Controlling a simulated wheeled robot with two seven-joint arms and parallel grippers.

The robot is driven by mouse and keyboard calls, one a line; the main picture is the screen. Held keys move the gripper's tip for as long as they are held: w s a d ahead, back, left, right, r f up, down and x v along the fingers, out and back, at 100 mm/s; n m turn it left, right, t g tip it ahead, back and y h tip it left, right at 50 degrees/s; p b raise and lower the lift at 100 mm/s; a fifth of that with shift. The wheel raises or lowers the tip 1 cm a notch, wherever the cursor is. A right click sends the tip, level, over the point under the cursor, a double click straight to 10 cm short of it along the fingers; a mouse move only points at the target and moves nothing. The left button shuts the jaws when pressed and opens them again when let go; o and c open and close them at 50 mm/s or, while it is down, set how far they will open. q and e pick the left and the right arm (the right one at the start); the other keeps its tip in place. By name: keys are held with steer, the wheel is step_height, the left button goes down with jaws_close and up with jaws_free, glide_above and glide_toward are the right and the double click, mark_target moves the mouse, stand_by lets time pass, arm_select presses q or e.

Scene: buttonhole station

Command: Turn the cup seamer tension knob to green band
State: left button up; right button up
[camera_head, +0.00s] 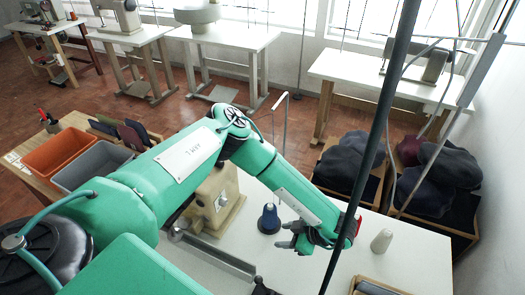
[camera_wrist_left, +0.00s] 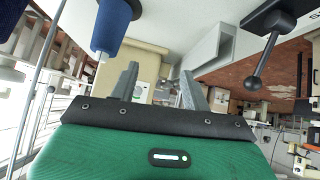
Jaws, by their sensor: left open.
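A beige sewing machine (camera_head: 205,205) stands on the white table, partly hidden behind my left arm. A small round pale dial (camera_head: 221,201) shows on its face; I cannot tell whether it is the tension knob or read any band. My right gripper is not in view.
A dark pole (camera_head: 375,130) crosses the head view. A grey rail (camera_head: 212,255) lies in front of the machine. A dark ball-ended lever (camera_wrist_left: 262,55) shows in the wrist view. The right table top is mostly clear.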

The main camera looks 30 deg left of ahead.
mark_target(226, 203)
arm_select(q)
steer(key=w+a+r+n+y, duration=0.1)
steer(key=a+r+y, duration=0.35)
steer(key=a, duration=0.35)
steer(key=x, duration=0.4)
steer(key=p+x, duration=0.1)
steer(key=x, duration=0.4)
steer(key=p+x, duration=0.1)
steer(key=x, duration=0.3)
steer(key=shift+a+r, duration=0.15)
steer(key=shift+a, duration=0.2)
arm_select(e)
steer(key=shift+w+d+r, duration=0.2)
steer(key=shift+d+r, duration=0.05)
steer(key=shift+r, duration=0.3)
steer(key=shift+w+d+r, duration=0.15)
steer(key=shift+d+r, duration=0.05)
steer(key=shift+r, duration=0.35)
arm_select(q)
steer(key=shift+c, duration=0.2)
steer(key=c, duration=1)
steer(key=shift+o, duration=0.2)
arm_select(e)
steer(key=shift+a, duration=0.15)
